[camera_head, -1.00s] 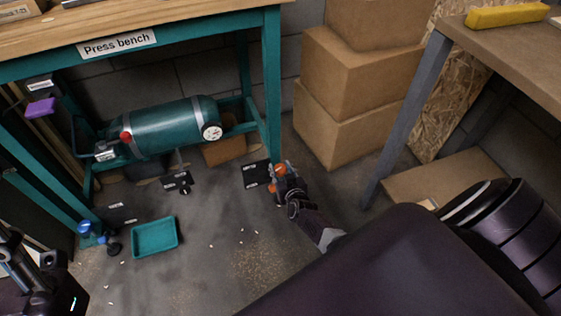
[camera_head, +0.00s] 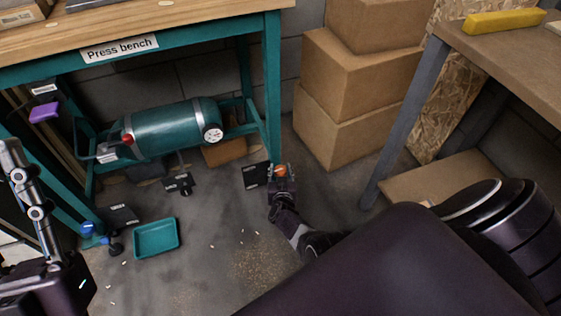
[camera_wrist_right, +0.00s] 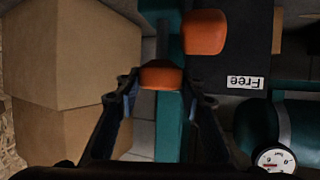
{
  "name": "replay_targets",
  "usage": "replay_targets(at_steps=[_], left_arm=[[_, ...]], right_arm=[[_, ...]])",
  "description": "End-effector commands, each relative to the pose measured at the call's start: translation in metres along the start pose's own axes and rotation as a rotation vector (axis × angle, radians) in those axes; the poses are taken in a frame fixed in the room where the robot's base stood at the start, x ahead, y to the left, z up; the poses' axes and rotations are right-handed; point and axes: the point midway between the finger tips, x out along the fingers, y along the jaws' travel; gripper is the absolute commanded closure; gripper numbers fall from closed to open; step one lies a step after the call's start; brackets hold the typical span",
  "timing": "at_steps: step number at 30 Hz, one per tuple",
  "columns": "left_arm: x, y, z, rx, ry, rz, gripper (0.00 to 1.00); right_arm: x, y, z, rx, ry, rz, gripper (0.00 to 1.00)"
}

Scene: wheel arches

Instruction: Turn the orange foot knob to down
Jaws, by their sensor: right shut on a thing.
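The orange foot knob (camera_head: 281,173) is low by the teal bench's right front leg, partly hidden by my right gripper (camera_head: 281,182). In the right wrist view, one orange block (camera_wrist_right: 162,75) sits between the fingertips of my right gripper (camera_wrist_right: 160,88), which is shut on it. A second orange block (camera_wrist_right: 205,32) shows just above and to the right. A dark plate (camera_head: 256,175) stands beside the knob; its label (camera_wrist_right: 245,82) reads "Free", upside down in the wrist view. My left arm shows at the left edge; its jaw state is unclear.
The teal bench (camera_head: 270,95) holds a teal tank (camera_head: 165,128) underneath. A teal tray (camera_head: 156,238) and a blue knob (camera_head: 88,229) are at the lower left. Stacked cardboard boxes (camera_head: 350,80) stand right of the bench leg. The floor between tray and knob is mostly clear.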

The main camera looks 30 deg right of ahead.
Motion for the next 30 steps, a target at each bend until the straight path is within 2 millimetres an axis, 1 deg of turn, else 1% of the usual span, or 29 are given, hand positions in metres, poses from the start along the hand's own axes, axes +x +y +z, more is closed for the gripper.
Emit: replay_targets(at_steps=[6, 7, 11, 23, 30], left_arm=[[0.0000, 0.0001, -0.0001, 0.000, 0.000, 0.000, 0.60], [0.0000, 0.0001, -0.0002, 0.000, 0.000, 0.000, 0.60], [0.0000, 0.0001, -0.0003, 0.000, 0.000, 0.000, 0.60], [-0.0009, -0.0005, 0.0004, 0.001, 0.002, 0.000, 0.60], [-0.0058, -0.0003, 0.0042, 0.000, 0.001, 0.000, 0.60]], right_arm=[[-0.0002, -0.0014, 0.0002, 0.001, -0.001, -0.003, 0.89], [-0.0002, -0.0014, 0.0002, 0.001, -0.001, -0.003, 0.61], [0.0000, -0.0010, 0.0000, 0.001, -0.001, -0.002, 0.47], [0.0001, 0.0007, 0.0007, -0.008, 0.000, -0.017, 0.46], [0.0011, 0.0025, 0.0009, -0.058, 0.003, -0.124, 0.46]])
